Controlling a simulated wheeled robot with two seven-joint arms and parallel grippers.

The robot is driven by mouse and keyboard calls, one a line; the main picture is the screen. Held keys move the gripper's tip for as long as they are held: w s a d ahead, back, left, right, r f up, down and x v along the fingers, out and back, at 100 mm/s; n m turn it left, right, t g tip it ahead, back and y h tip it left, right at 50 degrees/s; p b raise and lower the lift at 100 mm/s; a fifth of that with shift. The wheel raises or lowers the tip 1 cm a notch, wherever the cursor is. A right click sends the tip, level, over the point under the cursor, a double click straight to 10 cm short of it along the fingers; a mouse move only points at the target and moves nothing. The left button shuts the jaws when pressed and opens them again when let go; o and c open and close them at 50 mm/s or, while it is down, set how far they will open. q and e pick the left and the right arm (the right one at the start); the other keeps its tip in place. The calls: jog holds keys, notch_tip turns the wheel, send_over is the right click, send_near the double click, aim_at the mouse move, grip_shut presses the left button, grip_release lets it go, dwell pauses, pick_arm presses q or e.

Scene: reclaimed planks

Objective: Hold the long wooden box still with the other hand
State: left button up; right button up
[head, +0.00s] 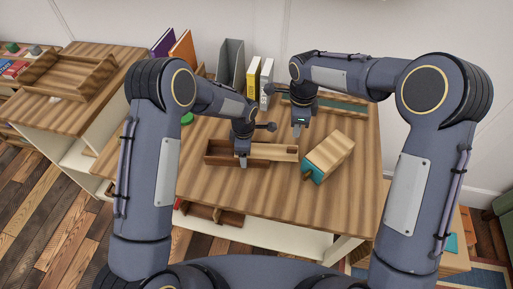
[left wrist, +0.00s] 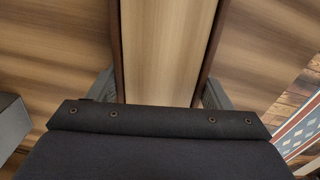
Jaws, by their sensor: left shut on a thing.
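The long wooden box (head: 218,159) lies on the table, dark brown at its walls, with a lighter wooden strip (head: 273,152) along its top that reaches to the right. My left gripper (head: 242,162) points down onto the box near its middle. In the left wrist view its fingers (left wrist: 158,96) stand on both sides of the box, whose pale top and dark side walls (left wrist: 206,50) run between them. My right gripper (head: 298,132) hangs above the table just behind the right end of the strip, apart from the box; its finger gap is not clear.
A wooden block with a teal end (head: 329,156) lies close to the right of the box. Books (head: 253,77) and a grey file holder (head: 231,63) stand at the back. A wooden tray (head: 65,78) is on the left unit. The table's front right is clear.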

aim_at(278, 151)
jog(key=shift+d, duration=0.1)
jog(key=shift+c, duration=1.1)
jog(key=d+y, duration=0.2)
jog(key=d, duration=0.1)
jog(key=d+y, duration=0.2)
jog(key=d, duration=0.2)
jog(key=shift+d+f, duration=0.1)
jog(key=shift+f, duration=0.05)
grip_shut()
jog(key=x, duration=0.9)
jog(key=shift+w+f, duration=0.1)
jog(key=shift+f, duration=0.25)
jog(key=a, duration=0.7)
jog(key=shift+a, duration=0.1)
jog(key=shift+r, duration=0.1)
